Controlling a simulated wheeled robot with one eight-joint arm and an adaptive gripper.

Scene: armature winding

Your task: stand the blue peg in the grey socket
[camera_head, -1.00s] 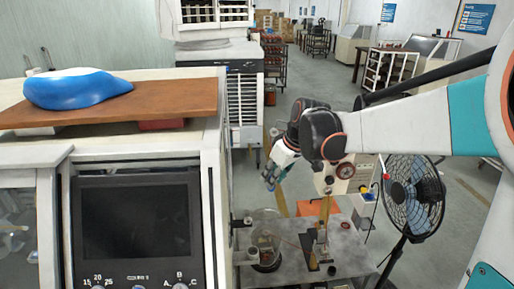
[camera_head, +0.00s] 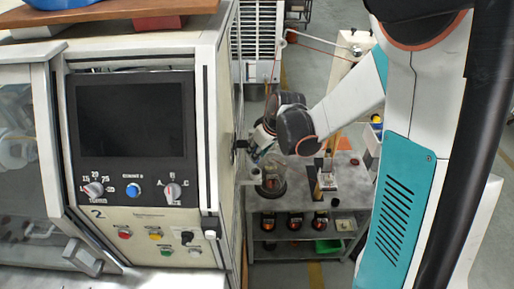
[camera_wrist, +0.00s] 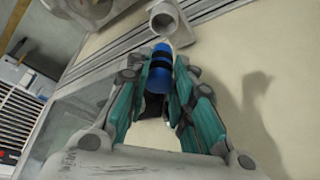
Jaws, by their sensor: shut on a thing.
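The blue peg (camera_wrist: 158,76) has a black band and is held between the teal fingers of my gripper (camera_wrist: 155,85) in the wrist view. A round grey socket (camera_wrist: 166,20) with an open mouth is just beyond the peg's far end, near the top of that view. The peg is apart from the socket, with a small gap in the picture. In the head view my gripper (camera_head: 262,150) is beside the right side of the machine, above the small table. The peg is too small or hidden to make out there.
The machine (camera_head: 140,215) with a dark screen and knobs fills the left. In the wrist view, a pale panel with a metal rail (camera_wrist: 105,50) lies close behind the socket.

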